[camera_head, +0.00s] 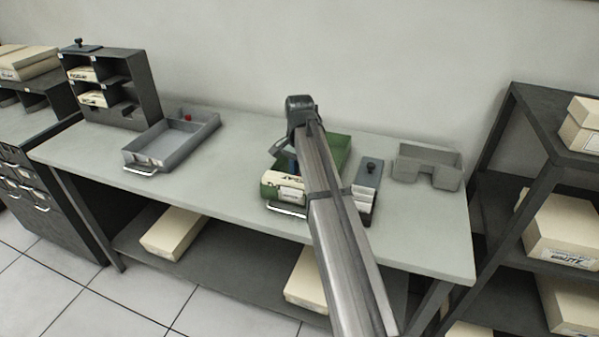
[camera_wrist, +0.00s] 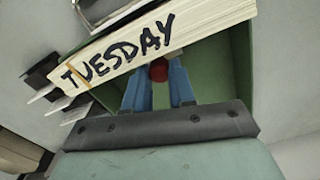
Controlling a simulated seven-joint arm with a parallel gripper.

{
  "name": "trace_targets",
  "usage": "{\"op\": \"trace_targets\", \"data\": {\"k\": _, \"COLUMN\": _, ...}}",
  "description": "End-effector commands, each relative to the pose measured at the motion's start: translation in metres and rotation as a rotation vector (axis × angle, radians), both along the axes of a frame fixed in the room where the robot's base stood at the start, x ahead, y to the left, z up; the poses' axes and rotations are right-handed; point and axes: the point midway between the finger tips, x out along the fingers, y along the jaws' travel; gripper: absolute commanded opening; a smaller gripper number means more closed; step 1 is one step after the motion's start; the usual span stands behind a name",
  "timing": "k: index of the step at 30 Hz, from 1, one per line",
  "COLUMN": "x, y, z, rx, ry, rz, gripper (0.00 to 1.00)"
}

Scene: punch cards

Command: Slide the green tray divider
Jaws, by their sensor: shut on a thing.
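The green tray (camera_head: 268,191) sits on the table near its middle, partly hidden behind my arm in the head view. In the wrist view, its green wall and floor (camera_wrist: 213,66) show around my gripper. A block of cream cards (camera_wrist: 130,48) marked "TUESDAY" is in it, towards its handle end. My gripper (camera_wrist: 159,75) has blue fingers, and they are shut on a red knob (camera_wrist: 158,70) beside the cards. The knob appears to belong to the divider, whose plate I cannot make out. In the head view, a blue finger of my gripper (camera_head: 292,166) shows just above the cards.
A grey tray (camera_head: 205,134) with a red knob stands to the left, in front of a dark pigeonhole rack (camera_head: 142,78). A grey open holder (camera_head: 428,162) is farther right.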

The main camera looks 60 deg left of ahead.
Motion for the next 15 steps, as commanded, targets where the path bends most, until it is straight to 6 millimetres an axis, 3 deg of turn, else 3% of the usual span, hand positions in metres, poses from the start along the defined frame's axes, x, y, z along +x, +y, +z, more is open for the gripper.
{"op": "trace_targets", "data": {"k": 15, "x": 0.0046, "y": 0.0056, "z": 0.0006, "rx": 0.000, "ry": 0.000, "rz": 0.000, "gripper": 0.00}}
